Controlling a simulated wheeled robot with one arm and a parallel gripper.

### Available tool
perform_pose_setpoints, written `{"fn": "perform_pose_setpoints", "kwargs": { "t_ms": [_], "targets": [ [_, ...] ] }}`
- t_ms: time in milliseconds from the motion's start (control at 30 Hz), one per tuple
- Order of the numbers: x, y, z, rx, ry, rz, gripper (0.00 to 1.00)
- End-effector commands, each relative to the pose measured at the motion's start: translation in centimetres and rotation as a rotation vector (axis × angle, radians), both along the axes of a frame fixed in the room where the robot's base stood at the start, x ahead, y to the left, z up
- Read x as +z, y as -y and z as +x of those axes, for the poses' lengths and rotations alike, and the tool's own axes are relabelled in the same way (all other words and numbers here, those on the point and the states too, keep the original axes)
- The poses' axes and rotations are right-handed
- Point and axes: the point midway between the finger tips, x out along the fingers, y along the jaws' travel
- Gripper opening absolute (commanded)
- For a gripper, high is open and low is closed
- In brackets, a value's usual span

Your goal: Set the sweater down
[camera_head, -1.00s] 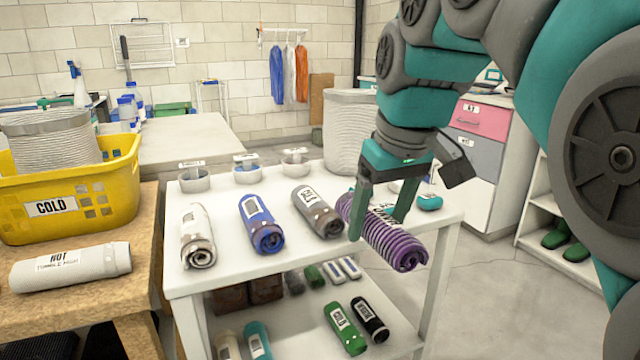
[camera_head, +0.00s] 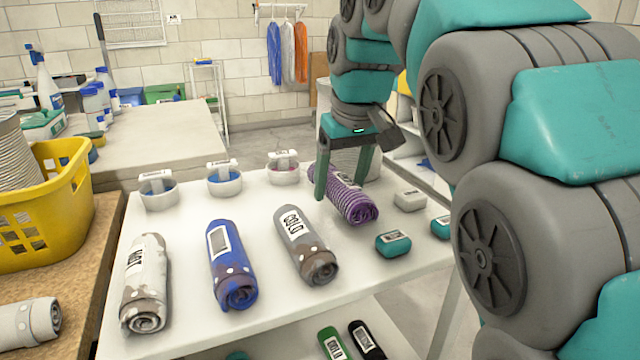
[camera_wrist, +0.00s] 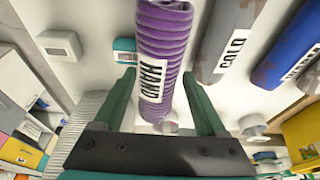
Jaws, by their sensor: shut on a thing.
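The sweater is a purple striped roll (camera_head: 358,208) at the right of the white table's top, beyond the grey roll. It also shows in the wrist view (camera_wrist: 165,35), with a white label reading "HAND". My gripper (camera_head: 342,187) is shut on the sweater from above, with one green finger on each side of it; the wrist view also shows the fingers (camera_wrist: 159,76). The sweater is low over the white table (camera_head: 190,320); I cannot tell whether it touches the top.
Grey (camera_head: 305,245), blue (camera_head: 232,265) and grey-white (camera_head: 146,285) rolls lie left of the sweater. Teal (camera_head: 393,243) and white (camera_head: 409,200) small boxes are close on its right. Round dishes (camera_head: 224,180) line the back edge. A yellow basket (camera_head: 60,225) stands at left.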

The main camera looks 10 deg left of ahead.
Motion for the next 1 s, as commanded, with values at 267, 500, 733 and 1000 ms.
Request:
{"fn": "perform_pose_setpoints", "kwargs": {
  "t_ms": [267,500,733,1000],
  "targets": [
    [-0.4,-3.4,3.8,0.001,-0.001,-0.002,0.0],
    [-0.6,-4.7,5.1,0.0,0.001,-0.001,0.0],
    [-1.7,-4.7,5.0,-0.001,-0.002,-0.001,0.0],
    [-3.9,-4.6,5.0,-0.001,0.0,0.0,0.0]
  ]
}}
